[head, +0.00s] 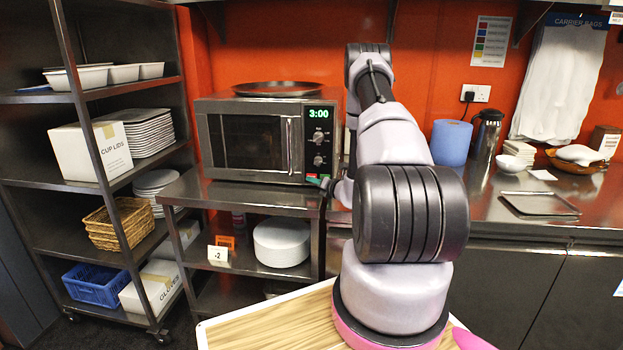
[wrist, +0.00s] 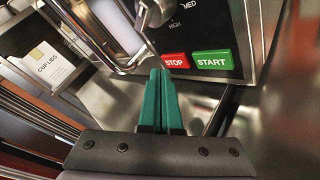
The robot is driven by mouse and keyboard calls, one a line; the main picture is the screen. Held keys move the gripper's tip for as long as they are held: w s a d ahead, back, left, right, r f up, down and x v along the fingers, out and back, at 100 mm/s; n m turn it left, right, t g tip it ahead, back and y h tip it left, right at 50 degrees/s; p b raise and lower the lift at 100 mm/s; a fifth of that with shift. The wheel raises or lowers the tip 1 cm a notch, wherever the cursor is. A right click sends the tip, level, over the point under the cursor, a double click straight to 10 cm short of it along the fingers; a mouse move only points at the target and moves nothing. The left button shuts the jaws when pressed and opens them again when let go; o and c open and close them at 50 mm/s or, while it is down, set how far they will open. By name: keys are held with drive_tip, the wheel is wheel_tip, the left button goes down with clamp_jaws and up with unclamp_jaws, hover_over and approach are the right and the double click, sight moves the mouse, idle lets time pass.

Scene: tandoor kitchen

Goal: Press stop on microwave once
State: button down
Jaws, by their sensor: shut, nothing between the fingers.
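The steel microwave (head: 254,138) stands on a steel counter with its door closed. Its display (head: 319,113) reads 3:00 in green. In the wrist view, the red STOP button (wrist: 175,61) sits left of the green START button (wrist: 211,60) at the bottom of the control panel. My gripper (wrist: 160,72) is shut and empty, its green fingers together. The fingertips are just below and left of the STOP button in the picture; I cannot tell whether they touch it. In the head view, my gripper (head: 318,181) is at the microwave's lower right corner, partly hidden by my arm.
The vertical door handle (head: 290,146) and two knobs (head: 318,149) are close to my gripper. A dark round tray (head: 277,89) lies on top of the microwave. A shelf rack (head: 96,188) stands left. A blue roll (head: 451,142) and a flask (head: 486,132) stand right.

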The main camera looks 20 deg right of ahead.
drive_tip(key=shift+w+d, duration=0.1)
drive_tip(key=shift+w, duration=0.05)
idle(0.5)
drive_tip(key=shift+w+d, duration=0.15)
drive_tip(key=shift+w, duration=0.05)
drive_tip(key=shift+w+d, duration=0.25)
drive_tip(key=shift+w, duration=0.05)
idle(0.9)
drive_tip(key=shift+s+a, duration=0.45)
drive_tip(key=shift+s, duration=0.2)
drive_tip(key=shift+s+a, duration=0.75)
drive_tip(key=shift+s, duration=0.3)
drive_tip(key=shift+s+a, duration=0.7)
drive_tip(key=shift+s, duration=0.35)
drive_tip(key=shift+r, duration=0.1)
